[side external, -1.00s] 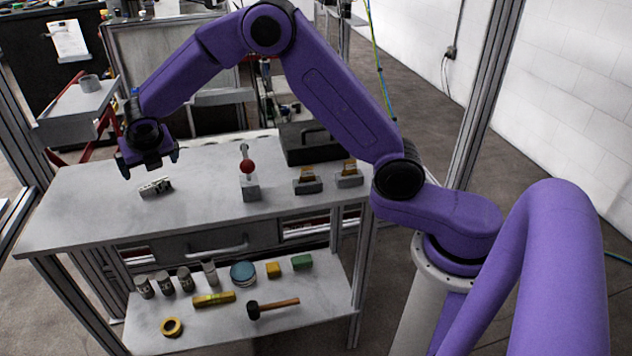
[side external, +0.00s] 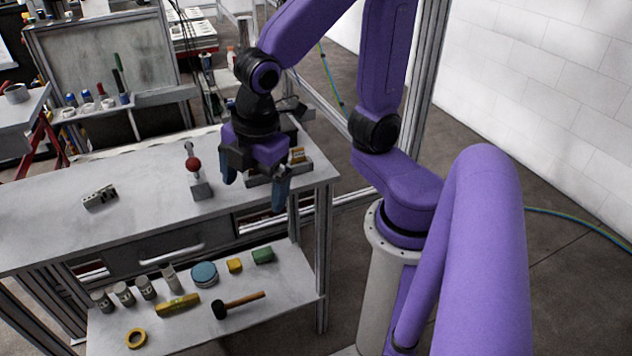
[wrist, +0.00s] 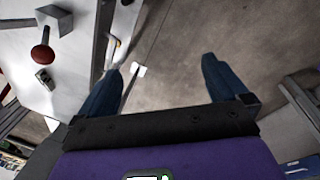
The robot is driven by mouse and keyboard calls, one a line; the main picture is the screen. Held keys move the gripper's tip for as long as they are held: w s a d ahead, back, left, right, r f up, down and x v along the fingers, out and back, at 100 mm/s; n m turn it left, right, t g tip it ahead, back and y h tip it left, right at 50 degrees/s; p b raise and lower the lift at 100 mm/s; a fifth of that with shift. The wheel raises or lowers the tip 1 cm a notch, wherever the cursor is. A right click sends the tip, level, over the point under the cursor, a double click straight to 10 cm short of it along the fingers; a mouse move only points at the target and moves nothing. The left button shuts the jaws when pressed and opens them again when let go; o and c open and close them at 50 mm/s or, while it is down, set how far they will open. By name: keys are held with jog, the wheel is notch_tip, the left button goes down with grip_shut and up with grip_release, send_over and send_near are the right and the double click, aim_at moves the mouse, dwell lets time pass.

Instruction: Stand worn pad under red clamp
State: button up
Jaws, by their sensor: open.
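The red clamp (side external: 194,166) stands on a grey block on the bench, its red ball on an upright stem; the wrist view shows it at upper left (wrist: 42,54). A brownish pad (side external: 297,154) sits in a grey holder at the bench's right end, just right of my gripper. I cannot tell whether it is the worn pad. A second holder is largely hidden behind my gripper. My gripper (side external: 254,196) is open with its blue fingers apart, right of the clamp near the bench's front right edge. Nothing shows between the fingers in the wrist view (wrist: 170,63).
The lower shelf (side external: 250,310) holds cans, a blue-topped tin, a mallet (side external: 238,304), yellow and green blocks and a tape roll.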

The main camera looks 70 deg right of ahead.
jog(key=s+d+m+g, duration=0.1)
jog(key=s+d+m, duration=0.2)
jog(key=s, duration=0.6)
jog(key=shift+s+d+f+g, duration=0.3)
jog(key=shift+d+f, duration=0.15)
jog(key=shift+d, duration=0.3)
jog(key=shift+w, duration=0.1)
jog(key=m+t+h, duration=0.4)
jog(key=m+t, duration=0.4)
jog(key=m, duration=0.9)
send_over(98, 193)
jog(key=s+a, duration=0.5)
jog(key=s, duration=0.7)
jog(key=f, duration=0.1)
jog(key=shift+m, duration=0.3)
jog(key=x, duration=1.2)
jog(key=shift+w+a, duration=0.25)
jog(key=shift+a, duration=0.15)
jog(key=shift+x, duration=2.75)
jog(key=shift+s, duration=0.1)
jog(key=c, duration=1)
